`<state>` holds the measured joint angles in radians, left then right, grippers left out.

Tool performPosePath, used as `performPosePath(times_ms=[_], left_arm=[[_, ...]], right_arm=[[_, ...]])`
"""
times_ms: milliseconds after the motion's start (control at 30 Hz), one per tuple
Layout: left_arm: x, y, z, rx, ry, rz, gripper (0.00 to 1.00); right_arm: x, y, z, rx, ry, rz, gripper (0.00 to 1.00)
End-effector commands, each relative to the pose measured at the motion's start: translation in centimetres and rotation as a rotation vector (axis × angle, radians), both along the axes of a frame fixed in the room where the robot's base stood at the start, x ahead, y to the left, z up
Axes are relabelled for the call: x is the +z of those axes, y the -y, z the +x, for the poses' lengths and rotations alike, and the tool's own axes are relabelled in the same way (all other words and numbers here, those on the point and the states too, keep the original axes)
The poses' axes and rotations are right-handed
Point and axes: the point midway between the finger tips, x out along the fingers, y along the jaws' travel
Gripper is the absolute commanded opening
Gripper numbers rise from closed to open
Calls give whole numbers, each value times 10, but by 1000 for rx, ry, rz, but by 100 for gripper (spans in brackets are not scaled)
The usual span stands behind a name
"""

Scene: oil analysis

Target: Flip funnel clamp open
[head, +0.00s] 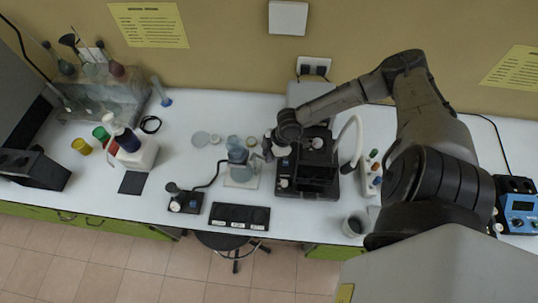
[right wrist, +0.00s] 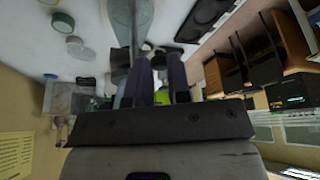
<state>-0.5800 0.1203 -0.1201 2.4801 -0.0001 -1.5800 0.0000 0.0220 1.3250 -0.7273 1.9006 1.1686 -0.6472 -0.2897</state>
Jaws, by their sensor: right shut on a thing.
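The glass filter funnel assembly (head: 238,155) stands upright on a small pale base on the bench, left of the dark instrument. My right gripper (head: 267,149) reaches in from the right at the funnel's right side. In the right wrist view its two dark fingers (right wrist: 155,70) are close together beside the grey-blue glass of the funnel (right wrist: 120,72). They are shut on a small part there, which I take as the funnel clamp; the fingers mostly hide it, so its angle cannot be told. My left gripper is not in view.
The dark instrument (head: 308,165) stands under my right forearm. A black tray (head: 239,217) and a small device (head: 185,200) with a cable lie in front of the funnel. A white bottle carrier (head: 137,152) and coloured cups (head: 82,146) are to the left.

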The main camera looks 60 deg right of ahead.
Motion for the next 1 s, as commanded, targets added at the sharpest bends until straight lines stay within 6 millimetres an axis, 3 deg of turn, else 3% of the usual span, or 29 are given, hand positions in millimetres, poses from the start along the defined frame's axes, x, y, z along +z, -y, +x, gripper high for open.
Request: performPosePath(times_ms=[233, 267, 500, 800, 1000], left_arm=[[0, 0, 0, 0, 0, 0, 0], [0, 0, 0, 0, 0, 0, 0], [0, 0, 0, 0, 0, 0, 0], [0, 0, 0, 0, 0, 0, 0], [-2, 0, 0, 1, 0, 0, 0]], right_arm=[[0, 1, 0, 1, 1, -1, 0], [0, 1, 0, 1, 0, -2, 20], [0, 0, 0, 0, 0, -1, 43], [2, 1, -1, 0, 0, -1, 43], [21, 8, -6, 1, 0, -5, 43]])
